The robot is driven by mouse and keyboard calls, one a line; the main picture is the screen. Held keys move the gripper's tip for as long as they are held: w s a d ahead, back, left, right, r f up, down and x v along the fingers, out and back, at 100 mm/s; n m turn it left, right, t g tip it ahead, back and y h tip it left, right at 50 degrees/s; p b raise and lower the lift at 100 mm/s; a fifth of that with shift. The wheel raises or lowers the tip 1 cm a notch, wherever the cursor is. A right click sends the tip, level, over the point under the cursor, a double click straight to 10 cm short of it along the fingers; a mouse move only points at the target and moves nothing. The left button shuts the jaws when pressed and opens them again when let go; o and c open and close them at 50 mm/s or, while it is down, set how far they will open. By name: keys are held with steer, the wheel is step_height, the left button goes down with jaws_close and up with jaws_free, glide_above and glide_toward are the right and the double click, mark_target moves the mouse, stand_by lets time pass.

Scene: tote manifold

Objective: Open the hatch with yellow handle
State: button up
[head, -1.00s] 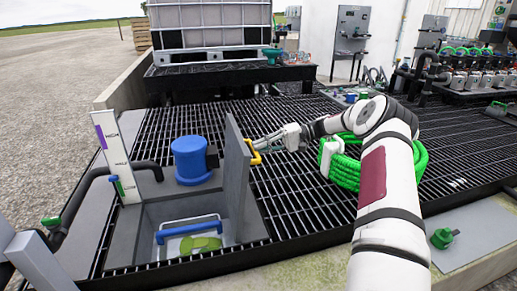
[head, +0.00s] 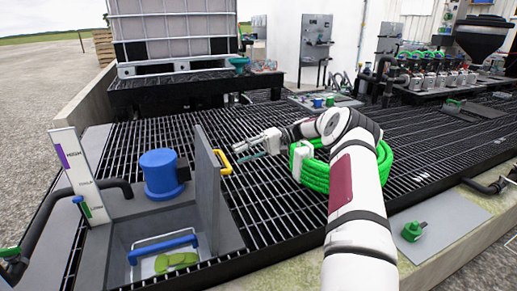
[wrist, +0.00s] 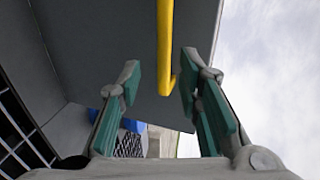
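The grey hatch (head: 210,185) stands upright, raised beside a square opening in the grated platform. Its yellow handle (head: 222,161) is on the hatch's right face. In the wrist view the yellow handle (wrist: 165,45) hangs across the grey hatch panel (wrist: 100,50). My gripper (head: 240,152) is just right of the handle in the head view. In the wrist view its green-padded fingers (wrist: 162,95) are spread apart, with the handle's lower end showing between or just beyond them. Whether they touch it I cannot tell.
Inside the opening is a bin with a blue bar handle (head: 163,249) and green items (head: 176,262). A blue cylinder (head: 160,174) stands behind the opening. A coiled green hose (head: 316,172) lies right of my gripper. Open grating (head: 265,205) lies between.

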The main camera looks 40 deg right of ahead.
steer(key=v, duration=0.7)
steer(key=shift+d, duration=0.35)
steer(key=shift+s, duration=0.15)
